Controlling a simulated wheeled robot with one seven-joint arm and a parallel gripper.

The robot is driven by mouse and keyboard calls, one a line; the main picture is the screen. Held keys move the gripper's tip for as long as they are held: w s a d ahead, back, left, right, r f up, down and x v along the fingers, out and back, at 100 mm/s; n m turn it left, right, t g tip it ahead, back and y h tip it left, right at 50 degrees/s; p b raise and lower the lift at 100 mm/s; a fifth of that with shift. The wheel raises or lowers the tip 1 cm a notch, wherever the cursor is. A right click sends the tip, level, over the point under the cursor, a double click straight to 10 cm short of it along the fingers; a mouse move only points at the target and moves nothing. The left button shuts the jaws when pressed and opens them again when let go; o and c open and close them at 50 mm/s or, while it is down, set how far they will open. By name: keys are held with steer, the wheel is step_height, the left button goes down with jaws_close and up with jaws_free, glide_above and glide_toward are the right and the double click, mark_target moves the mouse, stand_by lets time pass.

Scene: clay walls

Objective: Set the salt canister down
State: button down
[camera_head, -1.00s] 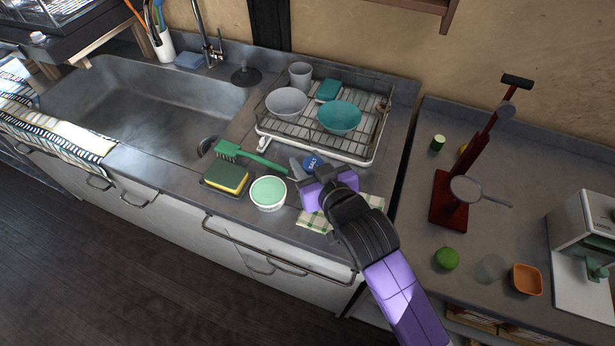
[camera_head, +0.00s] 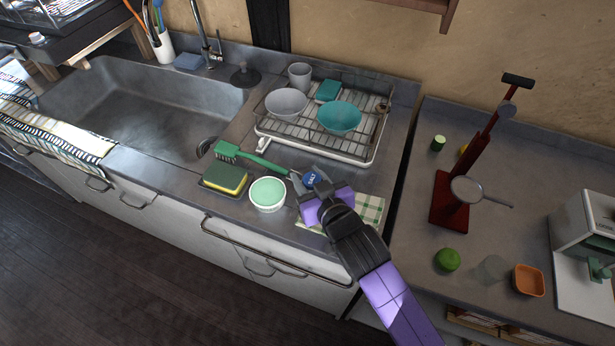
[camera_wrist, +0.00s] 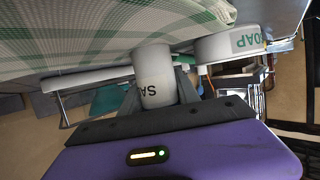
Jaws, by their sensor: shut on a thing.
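The salt canister (camera_head: 311,178) shows its blue lid in the head view, near the counter's front, between the soap bowl and the checked cloth. In the wrist view, which looks upside down, it is a white cylinder (camera_wrist: 153,70) with black lettering. My gripper (camera_head: 309,188) is shut on it, one finger on each side; the wrist view (camera_wrist: 157,95) shows this too. The canister's base lies against the checked cloth (camera_wrist: 90,30) in the picture; I cannot tell whether it touches. My gripper hides much of the canister in the head view.
The white bowl (camera_head: 268,205) marked SOAP stands close left of the canister. A green brush (camera_head: 245,158) and a sponge (camera_head: 226,178) lie farther left. A dish rack (camera_head: 315,151) with bowls stands behind. The checked cloth (camera_head: 370,210) lies at the right.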

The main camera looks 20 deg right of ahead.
steer(key=shift+s+f, duration=0.15)
steer(key=shift+f, duration=0.8)
steer(key=c, duration=0.9)
jaws_free()
steer(key=shift+r, duration=0.1)
steer(key=shift+r, duration=0.25)
steer(key=v, duration=0.6)
steer(key=r+v, duration=0.1)
steer(key=v, duration=0.5)
steer(key=shift+r, duration=0.2)
